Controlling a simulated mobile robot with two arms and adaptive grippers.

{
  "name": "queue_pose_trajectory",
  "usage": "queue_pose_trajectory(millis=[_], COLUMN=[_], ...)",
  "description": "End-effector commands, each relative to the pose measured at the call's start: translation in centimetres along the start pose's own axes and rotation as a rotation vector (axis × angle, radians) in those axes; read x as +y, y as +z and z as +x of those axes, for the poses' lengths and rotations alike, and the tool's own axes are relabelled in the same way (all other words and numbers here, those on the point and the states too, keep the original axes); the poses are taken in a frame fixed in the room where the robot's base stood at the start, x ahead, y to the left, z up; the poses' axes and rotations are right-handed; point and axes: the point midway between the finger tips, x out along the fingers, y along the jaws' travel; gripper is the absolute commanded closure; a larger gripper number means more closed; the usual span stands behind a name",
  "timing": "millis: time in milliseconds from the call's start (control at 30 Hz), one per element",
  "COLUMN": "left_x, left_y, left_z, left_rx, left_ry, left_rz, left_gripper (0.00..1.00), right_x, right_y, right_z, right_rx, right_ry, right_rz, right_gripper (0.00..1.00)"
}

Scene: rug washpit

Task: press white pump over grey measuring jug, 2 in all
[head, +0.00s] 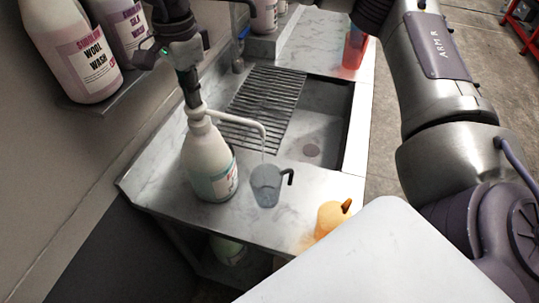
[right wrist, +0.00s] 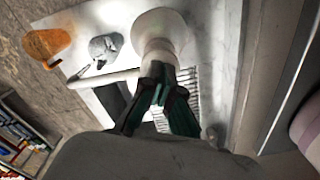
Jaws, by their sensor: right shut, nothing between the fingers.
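The white pump (head: 198,113) stands upright on a white bottle (head: 207,160) with a green and white label. Its spout (head: 236,119) reaches right and bends down above the grey measuring jug (head: 266,185). A thin pale line hangs from the spout tip toward the jug. The jug is upright on the metal counter with its dark handle to the right. My right gripper (head: 191,98) is shut and empty, pointing down with its fingertips at the pump's top. The right wrist view shows its fingers (right wrist: 161,84) over the pump head, the spout and the jug (right wrist: 103,47). My left gripper is not in view.
An orange jug (head: 330,219) stands at the counter's front right. A sink (head: 321,136) with a dark drain rack (head: 262,105) lies behind. A red container (head: 354,50) is at the far right edge. A shelf with large wash bottles (head: 83,55) is at upper left.

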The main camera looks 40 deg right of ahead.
Motion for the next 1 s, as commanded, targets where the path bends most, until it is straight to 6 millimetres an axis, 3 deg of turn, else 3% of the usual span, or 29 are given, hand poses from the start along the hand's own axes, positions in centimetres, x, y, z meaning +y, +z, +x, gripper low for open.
queue_pose_trajectory(millis=[333,1000], left_x=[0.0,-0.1], left_y=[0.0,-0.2], left_z=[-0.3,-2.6], left_rx=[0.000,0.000], left_ry=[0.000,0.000], left_rz=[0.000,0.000], left_gripper=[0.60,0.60], right_x=[0.1,0.1], right_y=[0.0,0.0], right_z=[-0.1,-4.2], right_rx=[0.002,0.001], right_ry=[0.008,0.004], right_rz=[-0.001,-0.001], right_gripper=[1.00,1.00])
